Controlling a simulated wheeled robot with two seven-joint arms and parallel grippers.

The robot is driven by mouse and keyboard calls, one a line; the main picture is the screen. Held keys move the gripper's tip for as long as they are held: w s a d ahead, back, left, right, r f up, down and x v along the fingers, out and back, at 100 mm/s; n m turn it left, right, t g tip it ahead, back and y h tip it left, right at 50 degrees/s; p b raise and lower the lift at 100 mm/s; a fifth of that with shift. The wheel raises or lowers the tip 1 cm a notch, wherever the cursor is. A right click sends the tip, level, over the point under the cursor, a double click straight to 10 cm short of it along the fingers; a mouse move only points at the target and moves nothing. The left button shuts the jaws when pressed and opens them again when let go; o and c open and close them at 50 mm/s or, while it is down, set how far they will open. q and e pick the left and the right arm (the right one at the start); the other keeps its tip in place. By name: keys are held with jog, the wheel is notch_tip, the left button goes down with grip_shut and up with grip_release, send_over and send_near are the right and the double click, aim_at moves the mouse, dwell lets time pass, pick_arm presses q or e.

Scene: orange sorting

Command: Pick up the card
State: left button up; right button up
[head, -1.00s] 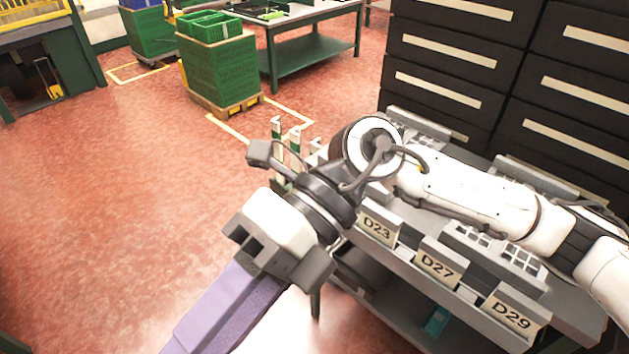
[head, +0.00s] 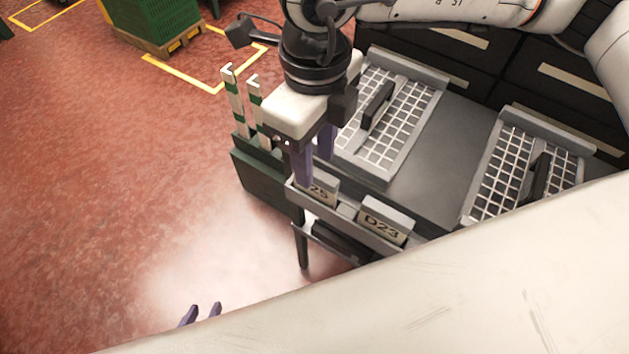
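Two cards stand along the front edge of the grey table: one marked "25" (head: 320,193), its left part hidden by a purple finger, and one marked D23 (head: 382,229) to its right. My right gripper (head: 314,163) points down over the "25" card. Its purple fingers are apart, one in front of the card and one further back; contact cannot be told. Of my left gripper (head: 202,314) only two purple fingertips show, slightly apart and empty, low over the floor. The rest of it is hidden by a large white surface.
Gridded trays with black handles, a left one (head: 415,113) and a right one (head: 484,192), lie on the table. Two green-and-white posts (head: 233,100) stand at its left corner. Black drawers (head: 570,98) rise behind.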

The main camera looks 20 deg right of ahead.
aim_at(315, 172)
notch_tip(315, 172, down, 4)
jog(key=shift+w+d+f+p, duration=0.15)
jog(key=shift+f+p, duration=0.05)
jog(key=shift+p, duration=0.35)
jog(key=shift+f, duration=0.3)
pick_arm(q)
jog(key=shift+w+r, duration=0.55)
jog(key=shift+r, duration=0.35)
pick_arm(e)
jog(key=shift+f, duration=0.1)
grip_shut()
pick_arm(q)
jog(key=shift+s, duration=0.15)
